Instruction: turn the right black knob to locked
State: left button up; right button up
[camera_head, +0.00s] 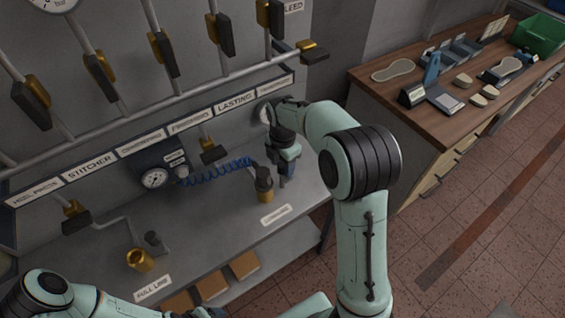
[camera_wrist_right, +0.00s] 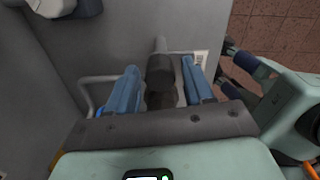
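The right black knob (camera_head: 262,174) sits on a brass fitting (camera_head: 265,192) above the grey bench ledge, at the end of a blue coiled hose. My right gripper (camera_head: 284,180) points down just to the right of it in the head view. In the right wrist view a dark cylindrical knob (camera_wrist_right: 160,75) stands between the two blue fingers of the right gripper (camera_wrist_right: 160,92), with a gap on each side. The left black knob (camera_head: 152,239) stands behind a brass fitting (camera_head: 140,260) at the lower left.
A pressure gauge (camera_head: 154,178) and a row of labels are on the back panel. Several brass-and-black valves hang from pipes above. A label plate (camera_head: 276,214) lies in front of the right knob. A wooden workbench (camera_head: 425,125) stands at the right; the tiled floor beside it is clear.

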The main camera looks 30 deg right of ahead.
jog(key=c, duration=0.7)
jog(key=shift+c, duration=0.2)
jog(key=m, duration=0.4)
jog(key=shift+m, duration=0.4)
jog(key=m, duration=0.4)
jog(key=shift+m, duration=0.3)
jog(key=m, duration=0.4)
jog(key=shift+m, duration=2.1)
jog(key=shift+r, duration=0.1)
